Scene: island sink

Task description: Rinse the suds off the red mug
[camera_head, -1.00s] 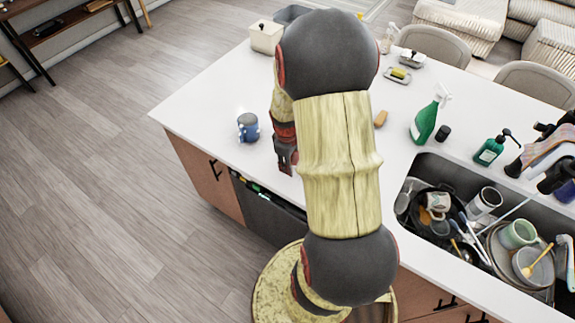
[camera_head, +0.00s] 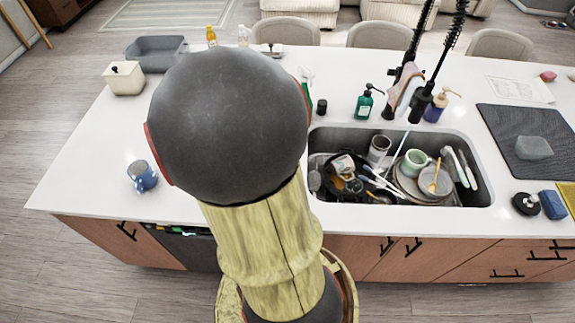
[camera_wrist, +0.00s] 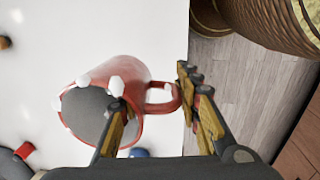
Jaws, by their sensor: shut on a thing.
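The red mug (camera_wrist: 133,78) shows in the wrist view, tipped so its grey inside faces the camera. White suds (camera_wrist: 116,86) cling to its rim and side. My gripper (camera_wrist: 152,88) is shut on the mug at its handle side, one finger on either side. In the head view my arm hides the mug and gripper. The sink (camera_head: 478,199) is right of my arm, filled with dishes. Black spring faucets (camera_head: 409,75) stand behind it.
Inside the sink are a green mug (camera_head: 415,161), stacked plates, a pan and utensils. A blue mug (camera_head: 142,176) stands on the counter at left. A green soap bottle (camera_head: 365,104) stands behind the sink. A dark mat (camera_head: 520,120) lies to the right.

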